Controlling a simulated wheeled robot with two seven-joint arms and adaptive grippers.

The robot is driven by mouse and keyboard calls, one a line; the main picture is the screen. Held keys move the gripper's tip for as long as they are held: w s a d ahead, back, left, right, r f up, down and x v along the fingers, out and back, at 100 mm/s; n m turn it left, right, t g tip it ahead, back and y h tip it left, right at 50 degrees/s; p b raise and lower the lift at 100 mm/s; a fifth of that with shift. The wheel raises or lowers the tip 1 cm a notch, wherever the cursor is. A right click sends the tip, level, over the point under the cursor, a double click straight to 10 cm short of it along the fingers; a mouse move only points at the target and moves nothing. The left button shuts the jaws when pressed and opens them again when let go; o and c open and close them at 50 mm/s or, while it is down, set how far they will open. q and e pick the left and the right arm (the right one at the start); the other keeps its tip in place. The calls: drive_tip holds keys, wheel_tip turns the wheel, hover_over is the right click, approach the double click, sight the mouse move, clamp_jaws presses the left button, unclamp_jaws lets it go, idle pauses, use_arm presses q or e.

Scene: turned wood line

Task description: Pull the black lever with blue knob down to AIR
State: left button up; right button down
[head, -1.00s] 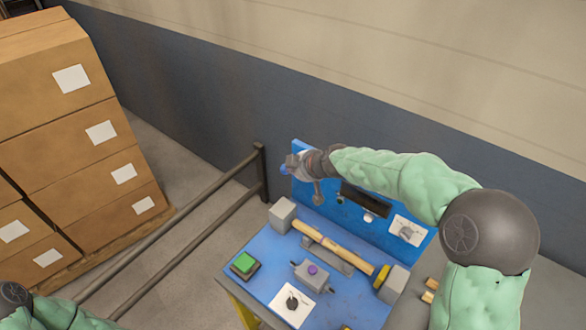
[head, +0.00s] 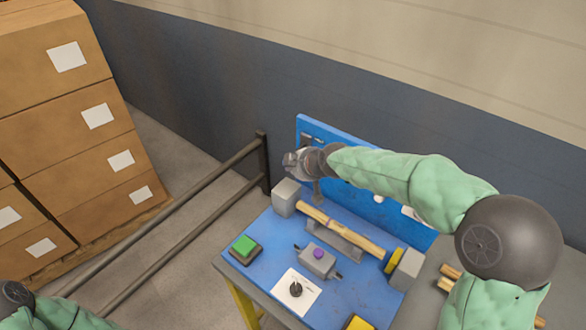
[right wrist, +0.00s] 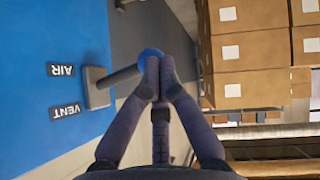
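The lever's black shaft juts from a dark base (right wrist: 97,88) on the blue panel (right wrist: 45,25), between the AIR label (right wrist: 61,70) and the VENT label (right wrist: 65,110). Its blue knob (right wrist: 150,53) is at the tips of my right gripper (right wrist: 159,66), partly covered by the left finger. The shaft slants toward the AIR side in the right wrist view. The fingers are shut with their tips together, beside or against the knob; exact contact cannot be told. In the head view my right gripper (head: 291,164) hides the knob. My left gripper is out of view.
Rails (head: 190,217) and stacked cartons (head: 75,130) stand left.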

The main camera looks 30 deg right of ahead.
drive_tip(key=shift+f+b, duration=0.55)
drive_tip(key=shift+f, duration=0.25)
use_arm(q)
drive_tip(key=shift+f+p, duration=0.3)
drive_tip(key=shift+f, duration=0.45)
use_arm(e)
drive_tip(key=shift+r, duration=0.45)
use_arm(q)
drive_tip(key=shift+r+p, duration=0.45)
use_arm(e)
drive_tip(key=shift+r, duration=0.65)
